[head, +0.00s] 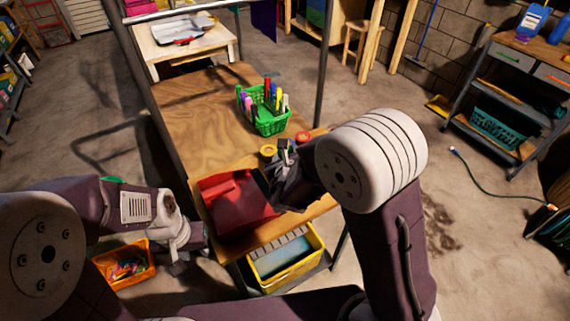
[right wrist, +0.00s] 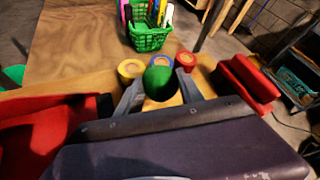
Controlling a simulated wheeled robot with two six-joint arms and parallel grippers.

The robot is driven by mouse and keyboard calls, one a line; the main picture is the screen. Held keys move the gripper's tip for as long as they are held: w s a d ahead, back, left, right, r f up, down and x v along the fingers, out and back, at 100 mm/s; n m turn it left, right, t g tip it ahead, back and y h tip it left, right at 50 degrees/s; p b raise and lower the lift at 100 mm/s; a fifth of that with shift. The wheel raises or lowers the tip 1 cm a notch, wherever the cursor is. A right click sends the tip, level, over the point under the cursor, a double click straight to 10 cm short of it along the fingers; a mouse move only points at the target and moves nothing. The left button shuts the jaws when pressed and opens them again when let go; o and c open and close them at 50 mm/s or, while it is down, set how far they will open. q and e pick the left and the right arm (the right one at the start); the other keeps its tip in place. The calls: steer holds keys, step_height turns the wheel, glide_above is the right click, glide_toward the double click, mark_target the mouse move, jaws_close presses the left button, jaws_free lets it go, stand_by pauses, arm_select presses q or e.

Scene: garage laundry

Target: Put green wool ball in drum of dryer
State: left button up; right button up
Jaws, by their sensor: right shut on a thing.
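The green wool ball (right wrist: 158,82) shows in the right wrist view, held between the two fingers of my right gripper (right wrist: 159,90). It is above the wooden bench, close to several tape rolls. In the head view my right gripper (head: 285,152) is over the bench near the red tray, and the ball cannot be made out there. My left gripper (head: 180,243) hangs left of the bench above an orange bin; whether its fingers are open is unclear. No dryer or drum can be made out in these views.
The bench (head: 205,115) carries a green basket of markers (head: 268,121), a red tray (head: 236,204), a yellow roll (head: 267,151) and a red roll (head: 304,137). A yellow bin (head: 285,262) sits below. An orange bin (head: 125,266) is at left. A shelf cart (head: 507,85) stands right, beyond open floor.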

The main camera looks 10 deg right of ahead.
steer(key=shift+w+a+f, duration=0.1)
steer(key=shift+a+f, duration=0.05)
steer(key=shift+a, duration=0.1)
step_height(320, 180, down, 4)
steer(key=shift+r+b, duration=0.1)
steer(key=shift+b, duration=0.45)
steer(key=shift+f, duration=0.3)
steer(key=o, duration=1.3)
steer(key=shift+o, duration=0.2)
steer(key=shift+r, duration=0.1)
